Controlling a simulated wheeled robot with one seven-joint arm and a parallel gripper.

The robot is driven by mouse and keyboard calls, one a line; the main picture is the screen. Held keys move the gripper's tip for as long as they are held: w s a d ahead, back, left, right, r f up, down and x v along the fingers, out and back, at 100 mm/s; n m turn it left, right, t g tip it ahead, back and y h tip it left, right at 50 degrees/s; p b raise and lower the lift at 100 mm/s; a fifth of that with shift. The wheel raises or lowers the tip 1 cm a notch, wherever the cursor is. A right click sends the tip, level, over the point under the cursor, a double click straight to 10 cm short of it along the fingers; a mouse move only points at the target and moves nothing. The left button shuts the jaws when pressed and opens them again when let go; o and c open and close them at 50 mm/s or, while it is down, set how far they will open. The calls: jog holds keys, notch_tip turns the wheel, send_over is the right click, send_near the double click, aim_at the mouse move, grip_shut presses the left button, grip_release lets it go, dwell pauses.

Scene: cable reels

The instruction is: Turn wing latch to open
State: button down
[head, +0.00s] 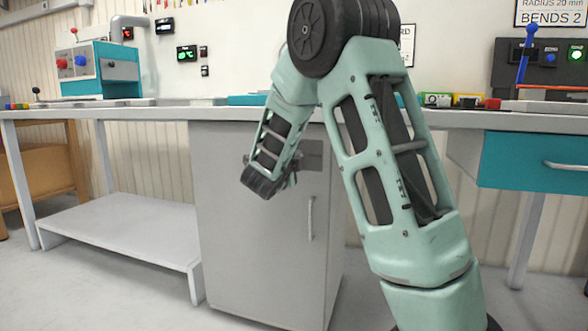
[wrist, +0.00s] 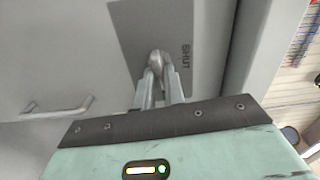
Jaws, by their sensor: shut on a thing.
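The wing latch (wrist: 156,59) is a small rounded grey metal piece on a darker grey plate (wrist: 130,30) marked "SHUT", seen in the wrist view. The plate is on the door of a grey cabinet (head: 255,240), and part of it (head: 312,162) shows in the head view. My gripper (wrist: 158,78) is at the latch, its two fingers closed around it. In the head view my arm hides the latch and most of the fingers. The cabinet door looks closed.
The cabinet has a vertical bar handle (head: 310,218) below the plate; it also shows in the wrist view (wrist: 56,108). A workbench (head: 150,113) runs above the cabinet. A low white shelf (head: 120,228) is at left and a teal drawer (head: 535,160) at right.

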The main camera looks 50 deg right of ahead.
jog(key=shift+m+b, duration=0.45)
jog(key=shift+m, duration=0.15)
jog(key=c, duration=1.5)
grip_release()
jog(key=shift+a, duration=0.1)
jog(key=p+v, duration=0.5)
jog(key=v, duration=1.2)
jog(key=shift+a, duration=0.1)
